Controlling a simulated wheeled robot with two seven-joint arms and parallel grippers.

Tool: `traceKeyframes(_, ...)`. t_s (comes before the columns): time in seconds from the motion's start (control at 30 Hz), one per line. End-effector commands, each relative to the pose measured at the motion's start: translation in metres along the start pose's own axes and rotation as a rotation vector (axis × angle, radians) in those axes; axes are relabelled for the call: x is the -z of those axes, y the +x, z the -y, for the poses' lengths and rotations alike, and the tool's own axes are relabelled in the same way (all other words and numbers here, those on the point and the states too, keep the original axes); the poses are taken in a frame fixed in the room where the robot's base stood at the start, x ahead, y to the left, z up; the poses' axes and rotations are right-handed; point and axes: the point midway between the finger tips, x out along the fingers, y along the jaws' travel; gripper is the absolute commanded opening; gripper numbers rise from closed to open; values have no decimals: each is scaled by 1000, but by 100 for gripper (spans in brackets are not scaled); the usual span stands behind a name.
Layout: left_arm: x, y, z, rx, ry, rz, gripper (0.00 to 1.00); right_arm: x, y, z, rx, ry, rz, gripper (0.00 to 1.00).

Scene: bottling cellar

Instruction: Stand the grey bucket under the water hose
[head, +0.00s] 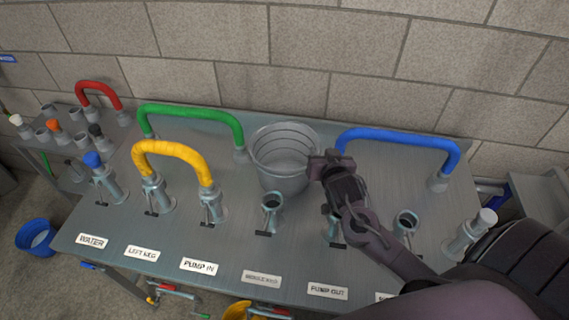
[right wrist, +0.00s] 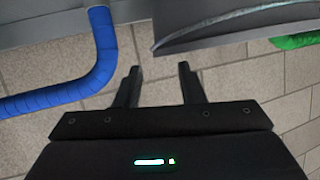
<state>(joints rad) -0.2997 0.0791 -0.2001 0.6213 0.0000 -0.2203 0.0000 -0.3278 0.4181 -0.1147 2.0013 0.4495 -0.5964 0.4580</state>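The grey bucket (head: 283,178) stands upright on the metal bench, near the back, between the green hose and the blue hose. My right gripper (head: 322,166) is at the right side of its rim. In the right wrist view my right gripper (right wrist: 158,68) has its fingers apart with nothing held between them; the bucket (right wrist: 225,18) is just beyond the fingertips, and I cannot tell if they touch it. A blue wall sign (head: 8,58), seemingly reading WATER, is at the far left edge. I cannot pick out a water hose for certain. My left gripper is out of view.
The bench (head: 300,270) carries several pipe stubs along its front. Yellow (head: 172,149), green (head: 190,112) and blue (head: 400,138) hoses arch over it. A side bench with a red hose (head: 98,88) is at left. A blue bucket (head: 36,238) stands on the floor.

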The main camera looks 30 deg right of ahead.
Motion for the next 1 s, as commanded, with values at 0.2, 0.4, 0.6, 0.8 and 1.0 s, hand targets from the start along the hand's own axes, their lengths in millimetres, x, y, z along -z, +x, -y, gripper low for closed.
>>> traceKeyframes(0.2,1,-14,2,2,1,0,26,0,29,1,-1,-1,-2,36)
traceKeyframes(0.4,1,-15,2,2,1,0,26,-2,44,1,0,-1,0,36)
traceKeyframes(0.6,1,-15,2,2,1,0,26,-3,44,1,1,-1,0,36)
traceKeyframes(0.8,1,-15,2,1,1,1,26,-3,44,1,0,-1,0,12)
traceKeyframes(1.0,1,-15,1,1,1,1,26,-4,44,1,0,-1,1,0)
